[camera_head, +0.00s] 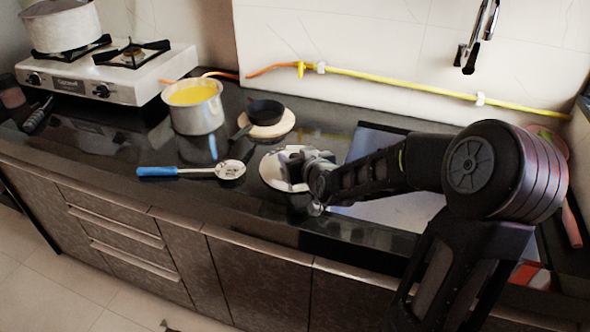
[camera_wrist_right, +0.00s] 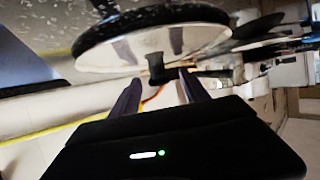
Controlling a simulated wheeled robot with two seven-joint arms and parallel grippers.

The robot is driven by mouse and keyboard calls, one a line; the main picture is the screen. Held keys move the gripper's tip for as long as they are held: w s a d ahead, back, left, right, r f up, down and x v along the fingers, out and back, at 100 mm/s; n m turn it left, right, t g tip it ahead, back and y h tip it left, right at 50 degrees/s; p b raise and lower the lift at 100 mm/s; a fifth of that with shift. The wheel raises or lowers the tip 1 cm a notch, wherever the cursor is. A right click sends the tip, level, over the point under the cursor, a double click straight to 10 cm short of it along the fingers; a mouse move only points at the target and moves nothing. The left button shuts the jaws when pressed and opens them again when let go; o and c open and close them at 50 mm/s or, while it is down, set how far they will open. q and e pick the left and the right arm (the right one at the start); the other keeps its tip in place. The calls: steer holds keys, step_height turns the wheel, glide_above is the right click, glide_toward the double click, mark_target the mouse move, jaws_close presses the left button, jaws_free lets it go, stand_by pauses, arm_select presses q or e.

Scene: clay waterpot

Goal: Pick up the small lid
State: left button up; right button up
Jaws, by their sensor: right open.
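The small lid (camera_head: 270,174) is a pale round disc lying on the black counter, left of my right gripper (camera_head: 300,172). My gripper is over its right part and hides some of it. In the right wrist view, which looks upside down, the lid (camera_wrist_right: 118,52) shows as a dark-rimmed disc with a short dark knob (camera_wrist_right: 156,70). The open fingers of my right gripper (camera_wrist_right: 158,84) stand either side of the line to the knob, with their tips close to it. Whether they touch it I cannot tell. My left gripper is not in view.
A ladle with a blue handle (camera_head: 157,171) lies left of the lid. Behind are a metal pot with yellow contents (camera_head: 207,117) and a small black pan (camera_head: 264,112) on a round board. A stove (camera_head: 150,83) stands at the back left.

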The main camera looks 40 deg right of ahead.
steer(key=shift+w+d+f, duration=0.1)
steer(key=shift+w+f, duration=0.05)
steer(key=shift+w, duration=0.2)
steer(key=shift+c, duration=0.5)
jaws_close()
stand_by(0.3)
